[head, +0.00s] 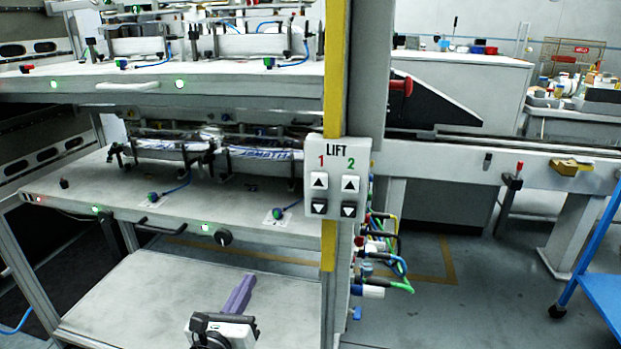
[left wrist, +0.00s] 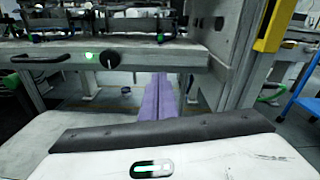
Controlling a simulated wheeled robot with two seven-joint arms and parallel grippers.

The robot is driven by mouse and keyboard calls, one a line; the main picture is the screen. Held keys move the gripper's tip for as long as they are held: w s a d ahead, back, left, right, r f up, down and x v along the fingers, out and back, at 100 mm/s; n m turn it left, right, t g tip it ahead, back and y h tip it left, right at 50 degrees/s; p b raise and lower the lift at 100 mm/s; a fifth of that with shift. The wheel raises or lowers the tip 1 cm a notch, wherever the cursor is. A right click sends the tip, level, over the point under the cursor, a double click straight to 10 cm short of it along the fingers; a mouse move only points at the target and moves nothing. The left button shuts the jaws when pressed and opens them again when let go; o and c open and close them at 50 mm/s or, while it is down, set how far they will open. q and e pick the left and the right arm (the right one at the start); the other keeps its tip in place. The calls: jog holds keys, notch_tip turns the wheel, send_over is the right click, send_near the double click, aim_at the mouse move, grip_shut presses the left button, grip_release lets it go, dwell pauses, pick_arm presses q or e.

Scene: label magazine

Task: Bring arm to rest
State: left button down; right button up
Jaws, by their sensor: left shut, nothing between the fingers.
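My left gripper (head: 240,292) shows at the bottom of the head view, its purple fingers closed together and empty. They point up and away, over the grey lower shelf (head: 130,290) of the machine. In the left wrist view the purple fingers (left wrist: 158,100) lie side by side at the middle, below the shelf edge with the black knob. Most of my left arm is out of the picture. My right gripper is not in view.
A lift panel (head: 337,178) with arrow buttons hangs on the yellow-edged post, right of my gripper. The middle shelf (head: 215,195) holds wrapped label stacks (head: 262,153). Coloured hoses (head: 385,255) hang beside the post. A blue cart (head: 604,285) stands at the right, with open floor before it.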

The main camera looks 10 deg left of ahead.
pick_arm(q)
jog(key=s+d+f+n+g+p, duration=0.1)
jog(key=s+f+n+g, duration=0.2)
jog(key=s+n, duration=0.7)
jog(key=s+d+f+n+g+p, duration=0.1)
jog(key=s+f+n+g, duration=0.2)
jog(key=s+f+n, duration=0.4)
jog(key=s+d+f+n+g+p, duration=0.1)
jog(key=s+f+n+g, duration=0.2)
jog(key=s+n, duration=1.2)
notch_tip(320, 180, down, 3)
jog(key=shift+d+f+n+h, duration=0.1)
jog(key=shift+d+n+h, duration=0.3)
jog(key=shift+n, duration=0.1)
